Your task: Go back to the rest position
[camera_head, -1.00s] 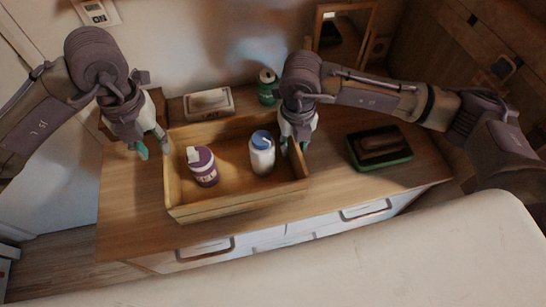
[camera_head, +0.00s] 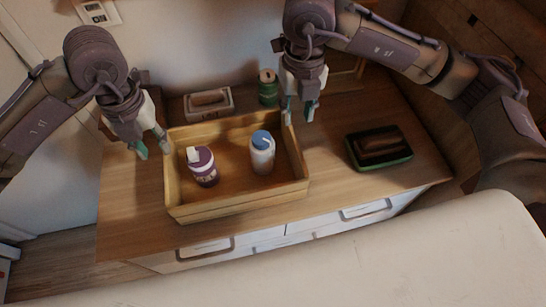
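My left gripper (camera_head: 151,146) hangs open and empty just left of the wooden tray's left wall, its fingertips spread. My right gripper (camera_head: 297,113) is above the tray's back right corner, fingers pointing down with a gap between them and nothing held. The wooden tray (camera_head: 240,205) sits on the dresser top. In it stand a purple and white bottle (camera_head: 203,166) at the left and a white bottle with a blue cap (camera_head: 262,153) at the right.
Behind the tray are a pale box (camera_head: 208,103) and a green can (camera_head: 268,88). A green tray with a dark object (camera_head: 379,147) lies to the right. The dresser top (camera_head: 330,150) is clear between it and the wooden tray. A pale surface (camera_head: 400,260) fills the front.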

